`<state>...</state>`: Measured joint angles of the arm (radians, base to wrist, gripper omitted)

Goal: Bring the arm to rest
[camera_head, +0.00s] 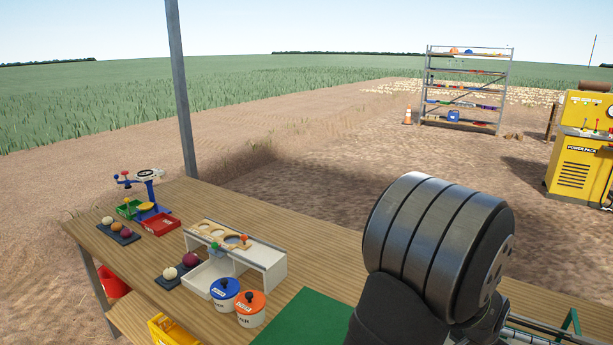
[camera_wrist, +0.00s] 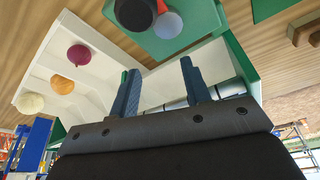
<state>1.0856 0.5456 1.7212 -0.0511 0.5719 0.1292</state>
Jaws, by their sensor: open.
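My gripper (camera_wrist: 159,67) shows in the wrist view with its two dark fingers apart and nothing seen between them. The fingers reach over a white and green structure. In the head view a thick dark ribbed part of my arm (camera_head: 430,245) fills the lower right, over the table's right part, and my fingers are not seen there.
The wooden table (camera_head: 330,262) bears a white onion stand (camera_head: 262,260), blue-lidded (camera_head: 224,288) and orange-lidded (camera_head: 250,303) pots, and a green mat (camera_head: 305,322). In the wrist view a white tray (camera_wrist: 92,95) holds purple, orange and white onions. A dark knob (camera_wrist: 136,12) is near the fingers.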

